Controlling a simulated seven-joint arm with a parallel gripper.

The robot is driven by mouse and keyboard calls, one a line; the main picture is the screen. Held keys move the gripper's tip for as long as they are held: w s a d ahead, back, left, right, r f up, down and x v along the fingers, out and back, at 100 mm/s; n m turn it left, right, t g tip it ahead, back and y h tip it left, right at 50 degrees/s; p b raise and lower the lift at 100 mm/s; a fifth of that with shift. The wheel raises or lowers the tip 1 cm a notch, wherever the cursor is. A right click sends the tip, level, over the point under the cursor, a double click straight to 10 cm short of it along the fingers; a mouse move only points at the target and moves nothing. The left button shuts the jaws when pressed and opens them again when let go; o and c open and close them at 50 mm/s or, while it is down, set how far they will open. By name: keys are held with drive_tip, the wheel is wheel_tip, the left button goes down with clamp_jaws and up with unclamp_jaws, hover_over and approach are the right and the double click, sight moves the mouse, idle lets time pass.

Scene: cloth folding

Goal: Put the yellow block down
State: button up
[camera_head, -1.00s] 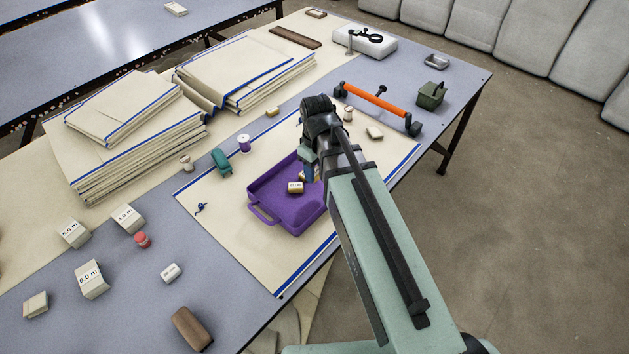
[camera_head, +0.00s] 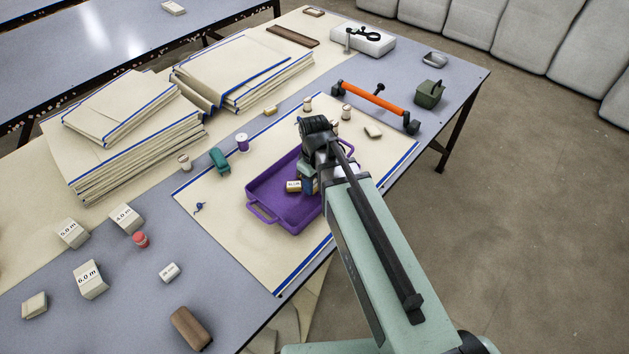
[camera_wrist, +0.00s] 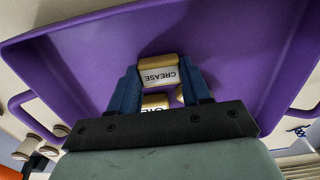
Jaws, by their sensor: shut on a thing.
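My gripper (camera_wrist: 160,80) has blue fingers and is shut on a tan-yellow block (camera_wrist: 158,71) with a white label reading CREASE. In the wrist view the block lies between the fingertips, over the purple tray (camera_wrist: 75,70). Whether it touches the tray floor I cannot tell. In the head view my gripper (camera_head: 309,187) is low in the right part of the tray (camera_head: 262,192), and my arm hides the held block. Another tan block (camera_head: 293,186) with a white label sits in the tray just left of the gripper. Further blocks show behind the gripper bar in the wrist view, partly hidden.
The tray stands on a cream cloth (camera_head: 225,215) with blue edges. Thread spools (camera_head: 242,142), a teal object (camera_head: 220,160) and an orange-handled bar (camera_head: 375,103) are around it. Folded cloth stacks (camera_head: 135,150) stand at the left. Bare cloth lies left of the tray.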

sight(315, 184)
drive_tip(key=shift+f, duration=0.15)
drive_tip(key=o, duration=1)
drive_tip(key=shift+r, duration=6.2)
drive_tip(key=shift+o, duration=0.4)
